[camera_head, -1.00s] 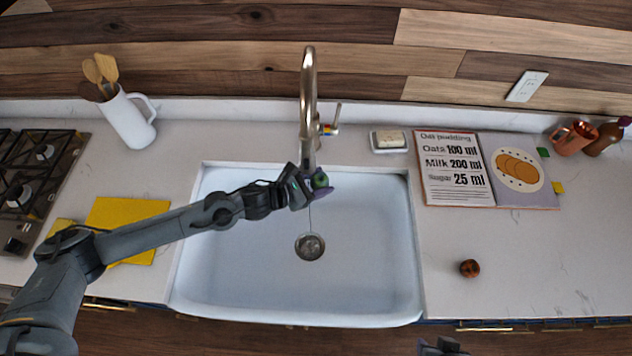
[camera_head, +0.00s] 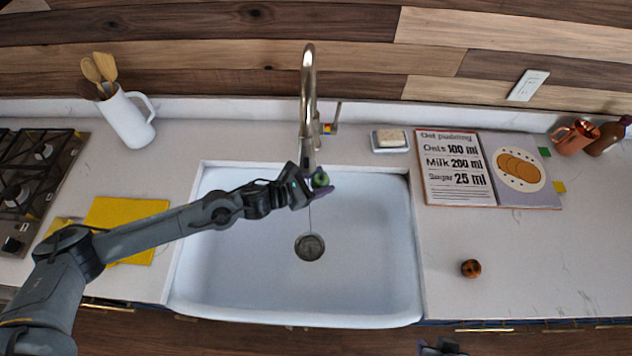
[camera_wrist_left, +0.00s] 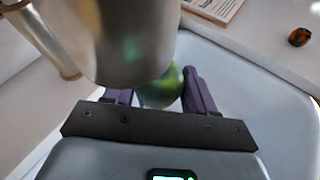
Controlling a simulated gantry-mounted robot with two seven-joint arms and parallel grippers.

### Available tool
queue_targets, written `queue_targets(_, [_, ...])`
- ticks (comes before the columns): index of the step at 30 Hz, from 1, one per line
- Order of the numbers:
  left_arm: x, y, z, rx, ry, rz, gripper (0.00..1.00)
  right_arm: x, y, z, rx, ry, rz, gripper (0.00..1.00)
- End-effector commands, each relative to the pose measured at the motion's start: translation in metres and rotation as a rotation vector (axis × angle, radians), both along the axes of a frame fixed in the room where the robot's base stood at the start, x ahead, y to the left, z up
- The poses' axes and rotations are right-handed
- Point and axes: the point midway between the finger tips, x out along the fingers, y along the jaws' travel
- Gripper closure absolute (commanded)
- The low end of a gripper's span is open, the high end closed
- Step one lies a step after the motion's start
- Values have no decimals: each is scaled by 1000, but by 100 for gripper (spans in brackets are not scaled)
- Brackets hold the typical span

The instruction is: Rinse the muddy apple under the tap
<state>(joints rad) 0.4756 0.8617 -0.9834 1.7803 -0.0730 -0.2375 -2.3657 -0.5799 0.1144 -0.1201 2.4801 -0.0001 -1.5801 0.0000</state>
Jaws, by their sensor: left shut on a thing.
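A green apple (camera_head: 320,179) with darker patches is held between the purple fingers of my left gripper (camera_head: 317,188), just below the tap (camera_head: 308,90). In the left wrist view the apple (camera_wrist_left: 162,90) sits between the fingers, partly hidden by the metal tap (camera_wrist_left: 130,40). A thin pale line, which looks like running water, drops from there towards the drain (camera_head: 310,247) of the white sink (camera_head: 370,290). A dark part of my right arm's end (camera_head: 440,346) shows at the bottom edge; its fingers cannot be made out.
A small brown-orange round thing (camera_head: 471,268) lies on the counter right of the sink. A soap dish (camera_head: 389,148) and an open recipe book (camera_head: 458,195) lie behind it. A yellow cloth (camera_head: 125,215), a utensil jug (camera_head: 127,120) and a stove (camera_head: 35,170) are at left.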

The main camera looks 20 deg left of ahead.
Motion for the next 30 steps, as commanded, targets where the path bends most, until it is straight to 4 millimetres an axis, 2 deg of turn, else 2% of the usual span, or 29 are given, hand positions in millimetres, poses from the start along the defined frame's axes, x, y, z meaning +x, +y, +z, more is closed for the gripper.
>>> queue_targets(30, [-6, 7, 0, 0, 0, 0, 76, 0, -2, -4, -10, 1, 6, 64])
